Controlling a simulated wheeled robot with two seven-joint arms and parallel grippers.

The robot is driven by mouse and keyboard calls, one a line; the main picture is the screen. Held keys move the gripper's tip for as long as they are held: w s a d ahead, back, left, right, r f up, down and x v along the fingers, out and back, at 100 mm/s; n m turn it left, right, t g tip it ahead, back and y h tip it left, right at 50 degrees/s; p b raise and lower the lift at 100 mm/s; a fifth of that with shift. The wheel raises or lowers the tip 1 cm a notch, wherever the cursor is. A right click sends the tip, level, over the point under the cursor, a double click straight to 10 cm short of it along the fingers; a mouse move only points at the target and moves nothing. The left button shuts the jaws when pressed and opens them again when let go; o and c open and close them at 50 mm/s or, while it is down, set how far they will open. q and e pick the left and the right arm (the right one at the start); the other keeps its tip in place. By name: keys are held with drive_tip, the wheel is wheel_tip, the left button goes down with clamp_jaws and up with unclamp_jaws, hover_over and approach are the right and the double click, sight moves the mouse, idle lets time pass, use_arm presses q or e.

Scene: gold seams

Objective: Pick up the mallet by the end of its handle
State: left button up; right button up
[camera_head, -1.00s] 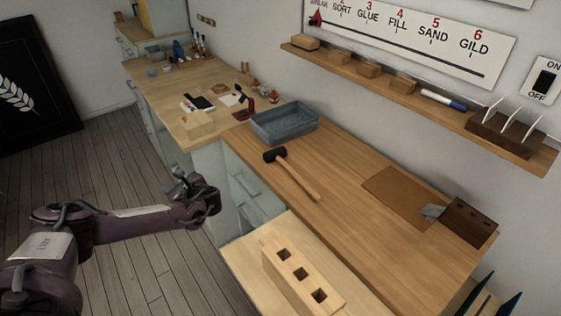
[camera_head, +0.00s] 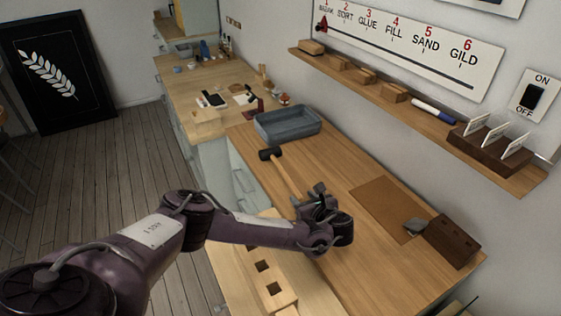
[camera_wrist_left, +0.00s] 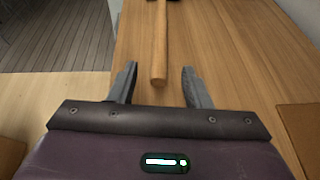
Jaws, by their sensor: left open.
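The mallet has a black head (camera_head: 270,153) and a pale wooden handle (camera_head: 285,176). It lies on the wooden worktop (camera_head: 345,165), with its head toward the grey tray. My left gripper (camera_head: 312,202) is over the worktop at the handle's near end and hides that end in the head view. In the left wrist view the handle (camera_wrist_left: 160,45) points toward me, and its rounded end lies between the two open fingers (camera_wrist_left: 158,85), with a gap on each side. My right gripper is not in view.
A grey tray (camera_head: 287,124) stands behind the mallet. A brown mat (camera_head: 382,208) and a dark wooden block (camera_head: 452,240) lie to the right. A pale block with square holes (camera_head: 268,278) is below my left arm. A wall shelf (camera_head: 390,108) runs above the worktop.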

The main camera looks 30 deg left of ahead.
sight(296, 193)
use_arm(q)
drive_tip(key=x, duration=0.3)
drive_tip(key=shift+a+f, duration=0.35)
drive_tip(key=shift+f, duration=0.05)
drive_tip(key=shift+x, duration=1.05)
drive_tip(key=shift+w+d, duration=0.1)
drive_tip(key=shift+d, duration=0.05)
drive_tip(key=c, duration=0.6)
clamp_jaws()
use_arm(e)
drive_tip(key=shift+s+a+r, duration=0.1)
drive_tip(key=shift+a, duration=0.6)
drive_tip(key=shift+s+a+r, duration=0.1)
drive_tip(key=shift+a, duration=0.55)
